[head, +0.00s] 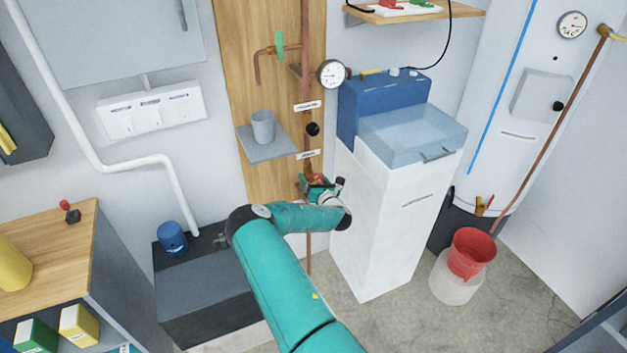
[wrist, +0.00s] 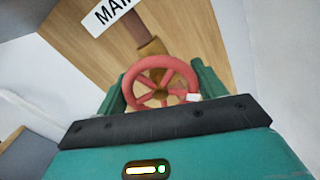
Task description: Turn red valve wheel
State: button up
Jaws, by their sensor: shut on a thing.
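The red valve wheel (wrist: 160,84) shows in the wrist view, a spoked ring on a brass stem with a white mark on its lower right rim. In the head view only a little of the red wheel (head: 317,178) shows behind my gripper (head: 316,187). My gripper also shows in the wrist view (wrist: 160,95), with one green finger at each side of the wheel. It is shut on the wheel. The near part of the fingers is hidden by the gripper's dark edge.
A wooden board (head: 262,95) carries the copper pipe and a small shelf (head: 270,149) with a grey cup (head: 263,127). A white cabinet (head: 385,220) with a clear-lidded blue box (head: 410,132) stands close right of the wheel. A dark box (head: 205,290) stands lower left.

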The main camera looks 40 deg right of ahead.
jog(key=n, duration=0.3)
jog(key=shift+n, duration=2.2)
jog(key=o, duration=1)
jog(key=shift+c, duration=0.2)
jog(key=v, duration=1.4)
jog(key=shift+w+r, duration=0.1)
